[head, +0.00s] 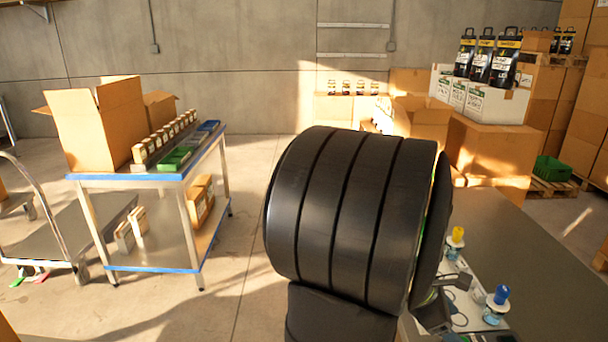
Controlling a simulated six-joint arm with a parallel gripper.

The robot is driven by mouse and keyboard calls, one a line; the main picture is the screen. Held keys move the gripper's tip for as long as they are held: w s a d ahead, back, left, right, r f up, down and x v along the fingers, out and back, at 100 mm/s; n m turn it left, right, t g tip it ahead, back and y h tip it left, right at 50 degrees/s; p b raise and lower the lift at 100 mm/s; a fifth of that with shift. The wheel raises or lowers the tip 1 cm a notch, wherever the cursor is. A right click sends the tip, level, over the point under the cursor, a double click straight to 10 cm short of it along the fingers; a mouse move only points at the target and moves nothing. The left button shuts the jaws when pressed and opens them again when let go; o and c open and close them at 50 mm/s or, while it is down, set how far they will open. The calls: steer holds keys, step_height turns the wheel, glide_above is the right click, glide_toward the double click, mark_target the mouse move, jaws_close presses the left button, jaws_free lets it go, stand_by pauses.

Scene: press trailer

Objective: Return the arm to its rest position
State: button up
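A large black ribbed cylinder, which appears to be part of my own arm, fills the middle of the head view and hides what is behind it. I cannot make out my gripper or its fingertips. A dark part shows at the cylinder's lower right edge, but I cannot tell what it is. Beside it, partly hidden, a light panel with cables lies on the grey table (535,265). A yellow-topped piece (456,236) and a blue-topped piece (497,298) stand on the panel.
A blue-edged cart (125,177) with cartons and small boxes stands at left, beside a hand trolley (75,235). Stacked cartons (490,150), black bags (482,55) and a green bin (553,169) are at back right. Open floor lies between the cart and the cylinder.

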steer(key=w+d+r+n+t, duration=0.3)
steer(key=w+d, duration=0.3)
steer(key=w, duration=0.4)
steer(key=shift+r+n, duration=0.3)
steer(key=shift+r, duration=0.15)
steer(key=shift+o, duration=0.2)
steer(key=o, duration=0.6)
steer(key=s+d+r+m+g+y, duration=0.1)
steer(key=s+d+r+m+g, duration=0.2)
steer(key=s+d+r+m, duration=0.35)
steer(key=s+d+r+m+t+y, duration=0.15)
steer(key=s+r+m+y, duration=0.35)
steer(key=s, duration=0.5)
steer(key=s+d+r+m+y, duration=0.3)
steer(key=s+r+m, duration=0.5)
steer(key=s, duration=0.3)
step_height(320, 180, down, 10)
steer(key=shift+a, duration=0.1)
